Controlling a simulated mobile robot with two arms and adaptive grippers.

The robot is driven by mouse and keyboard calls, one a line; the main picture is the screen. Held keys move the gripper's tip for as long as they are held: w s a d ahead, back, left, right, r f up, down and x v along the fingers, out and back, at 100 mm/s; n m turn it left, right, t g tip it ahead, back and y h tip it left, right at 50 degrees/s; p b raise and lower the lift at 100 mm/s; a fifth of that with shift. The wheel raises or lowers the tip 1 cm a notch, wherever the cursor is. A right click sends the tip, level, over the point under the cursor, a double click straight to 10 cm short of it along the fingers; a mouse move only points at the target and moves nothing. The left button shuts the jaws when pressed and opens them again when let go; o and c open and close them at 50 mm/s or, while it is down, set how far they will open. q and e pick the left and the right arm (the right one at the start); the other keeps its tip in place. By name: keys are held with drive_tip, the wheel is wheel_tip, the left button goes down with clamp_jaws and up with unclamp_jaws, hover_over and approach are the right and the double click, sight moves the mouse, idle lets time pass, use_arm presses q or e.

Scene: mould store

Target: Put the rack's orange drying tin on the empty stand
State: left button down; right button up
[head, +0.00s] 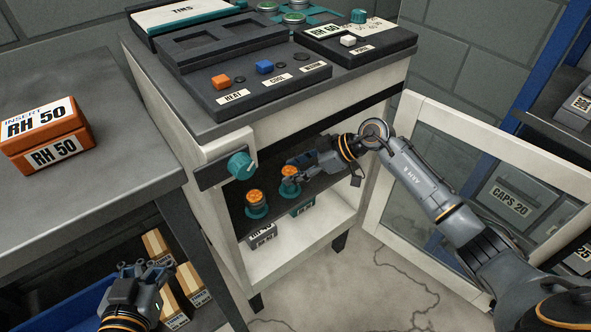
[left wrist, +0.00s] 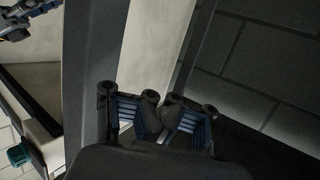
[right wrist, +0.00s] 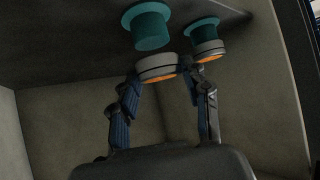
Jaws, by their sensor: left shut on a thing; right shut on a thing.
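An orange-topped drying tin (head: 289,172) is at a teal stand on the dark shelf inside the open white cabinet. My right gripper (head: 287,177) is shut on it; in the right wrist view the grey-rimmed tin (right wrist: 157,68) is between the fingertips, close to its teal stand (right wrist: 148,26). I cannot tell whether it touches the stand. A second orange-topped tin (head: 255,197) sits on another teal stand (head: 257,213) to the left.
The cabinet's glass door (head: 480,190) stands open at the right. A control panel (head: 245,80) is on the cabinet top. An orange RH 50 insert (head: 48,155) lies on the left table. Cardboard boxes (head: 190,285) are near my left gripper. Labelled blocks (head: 262,236) are below the shelf.

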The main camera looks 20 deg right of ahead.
drive_tip(key=shift+f, duration=0.1)
use_arm(q)
drive_tip(key=shift+s+a+f+g, duration=0.1)
drive_tip(key=shift+s+f+g, duration=0.2)
drive_tip(key=shift+f, duration=0.25)
use_arm(e)
drive_tip(key=shift+f, duration=0.7)
drive_tip(key=o, duration=1.2)
drive_tip(key=shift+d, duration=0.1)
drive_tip(key=v, duration=1.2)
drive_tip(key=shift+s, duration=0.1)
drive_tip(key=shift+f, duration=0.1)
